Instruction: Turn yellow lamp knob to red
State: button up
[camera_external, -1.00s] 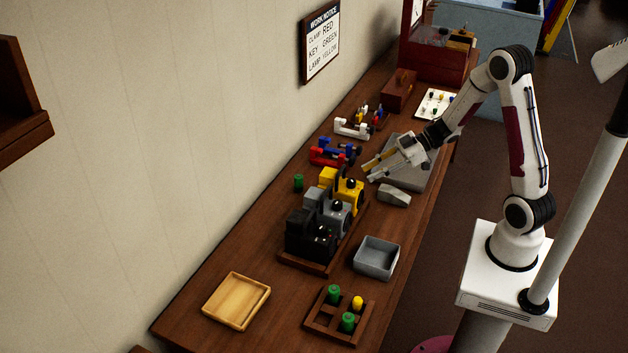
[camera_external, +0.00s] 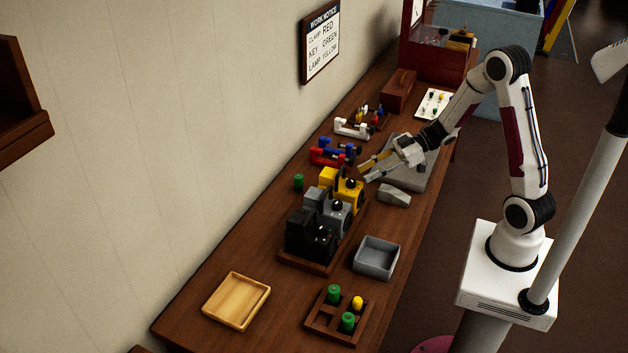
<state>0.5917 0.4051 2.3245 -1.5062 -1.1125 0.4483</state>
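The yellow lamp (camera_external: 346,188) stands at the far end of a row of three lamps on a wooden tray. A dark knob shows on its top, small in this view; its setting cannot be read. My gripper (camera_external: 363,172) is just right of and above the yellow lamp, fingers pointing left and down toward it. Its two fingers are apart with a gap between them, and nothing shows between them. Whether a fingertip touches the lamp cannot be told.
A grey lamp (camera_external: 334,213) and a black lamp (camera_external: 309,238) stand nearer in the row. A grey wedge-shaped block (camera_external: 394,194) and a grey plate (camera_external: 412,177) lie below my gripper. Red and blue clamps (camera_external: 330,156) stand behind. A grey bin (camera_external: 377,258) stands at front right.

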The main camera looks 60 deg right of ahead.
aim_at(353, 180)
jog(key=shift+x, duration=3.3)
grip_shut()
